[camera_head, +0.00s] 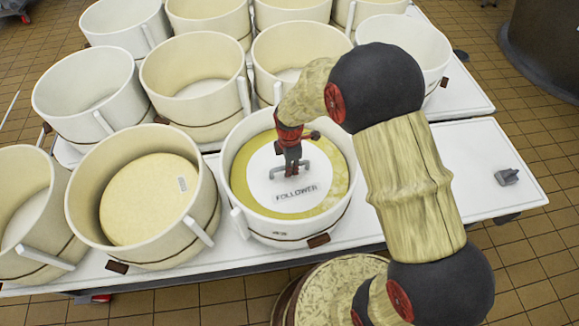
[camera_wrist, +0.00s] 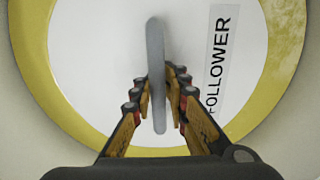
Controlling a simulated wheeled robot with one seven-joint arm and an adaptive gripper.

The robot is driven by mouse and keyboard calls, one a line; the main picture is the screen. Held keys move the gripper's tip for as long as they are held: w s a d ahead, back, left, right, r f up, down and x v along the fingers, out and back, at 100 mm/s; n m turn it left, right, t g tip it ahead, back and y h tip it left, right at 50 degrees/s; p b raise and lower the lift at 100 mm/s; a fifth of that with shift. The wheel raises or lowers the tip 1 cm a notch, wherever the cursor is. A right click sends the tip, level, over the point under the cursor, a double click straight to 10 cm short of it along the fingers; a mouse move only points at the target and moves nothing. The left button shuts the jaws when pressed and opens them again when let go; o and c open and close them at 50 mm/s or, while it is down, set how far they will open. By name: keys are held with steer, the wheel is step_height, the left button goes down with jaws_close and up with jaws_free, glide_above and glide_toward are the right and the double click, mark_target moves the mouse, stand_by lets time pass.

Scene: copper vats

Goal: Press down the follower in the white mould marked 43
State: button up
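The white mould (camera_head: 238,202) stands on the table at the front centre, with a small dark mark low on its front that is too small to read surely. Inside it, below the rim, lies the follower (camera_head: 262,187), a round white plate lettered FOLLOWER, with a yellow ring around it. The follower also fills the wrist view (camera_wrist: 100,50). My gripper (camera_head: 292,165) is above the follower, pointing down. In the wrist view its fingers (camera_wrist: 158,88) are on both sides of the follower's grey bar handle (camera_wrist: 156,50), close against it. The handle's contact faces are partly hidden.
A white mould with a cream-coloured content (camera_head: 82,205) stands close on the left. Several more moulds (camera_head: 85,95) fill the table behind. The table top (camera_head: 450,165) is mostly clear on the right, apart from a small grey object (camera_head: 507,177). A dark vat (camera_head: 545,45) stands at the far right.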

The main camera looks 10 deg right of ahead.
steer(key=o, duration=0.5)
steer(key=shift+w+r, duration=0.1)
steer(key=shift+r, duration=0.2)
step_height(320, 180, up, 12)
steer(key=shift+f, duration=0.15)
